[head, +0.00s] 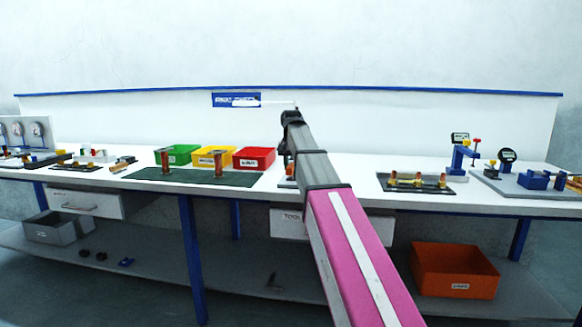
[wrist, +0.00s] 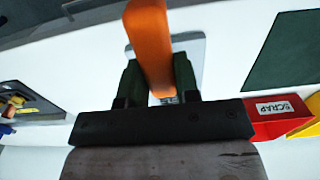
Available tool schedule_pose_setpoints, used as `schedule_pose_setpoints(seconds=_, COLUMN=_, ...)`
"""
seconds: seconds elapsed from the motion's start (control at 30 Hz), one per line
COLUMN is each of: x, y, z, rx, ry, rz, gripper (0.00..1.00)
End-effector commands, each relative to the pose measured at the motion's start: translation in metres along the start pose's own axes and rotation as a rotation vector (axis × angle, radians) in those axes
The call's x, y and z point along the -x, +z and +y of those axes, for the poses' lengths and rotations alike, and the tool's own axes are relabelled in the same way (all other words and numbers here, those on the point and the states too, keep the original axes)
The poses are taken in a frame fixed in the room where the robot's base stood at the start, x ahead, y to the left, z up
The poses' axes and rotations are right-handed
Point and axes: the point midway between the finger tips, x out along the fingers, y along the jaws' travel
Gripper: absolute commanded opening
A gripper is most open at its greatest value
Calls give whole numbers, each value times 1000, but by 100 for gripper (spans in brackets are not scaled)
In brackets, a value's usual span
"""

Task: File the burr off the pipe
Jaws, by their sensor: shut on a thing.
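My gripper (wrist: 157,78) is shut on an orange handle (wrist: 148,35), with a dark finger on each side of it. The tool's working end is hidden in the wrist view. In the head view my gripper (head: 291,117) is raised above the bench, in front of the white back panel, and the orange handle cannot be made out. Two upright copper-coloured pipe pieces, a left one (head: 165,162) and a right one (head: 218,163), stand on the dark green mat (head: 190,177), left of my arm and apart from the gripper. No burr can be made out.
Green (head: 177,154), yellow (head: 213,156) and red (head: 254,158) bins stand behind the mat; the red one reads SCRAP in the wrist view (wrist: 280,128). A grey plate (wrist: 195,52) lies beyond the handle. A dark tray with brass parts (head: 415,182) and gauges stand right.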

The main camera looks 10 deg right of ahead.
Motion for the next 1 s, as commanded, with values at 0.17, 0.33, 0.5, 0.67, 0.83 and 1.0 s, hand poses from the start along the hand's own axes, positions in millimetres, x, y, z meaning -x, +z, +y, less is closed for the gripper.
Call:
schedule_pose_setpoints(seconds=0.17, x=0, y=-10, z=0, rx=0, ry=0, rz=0, gripper=1)
schedule_pose_setpoints(seconds=0.33, x=-1, y=-13, z=0, rx=0, ry=0, rz=0, gripper=1)
schedule_pose_setpoints(seconds=0.5, x=-1, y=-22, z=0, rx=0, ry=0, rz=0, gripper=1)
schedule_pose_setpoints(seconds=0.67, x=-2, y=-28, z=0, rx=0, ry=0, rz=0, gripper=1)
schedule_pose_setpoints(seconds=0.83, x=-2, y=-24, z=0, rx=0, ry=0, rz=-1, gripper=1)
schedule_pose_setpoints(seconds=1.0, x=-2, y=-15, z=0, rx=1, ry=0, rz=-2, gripper=1)
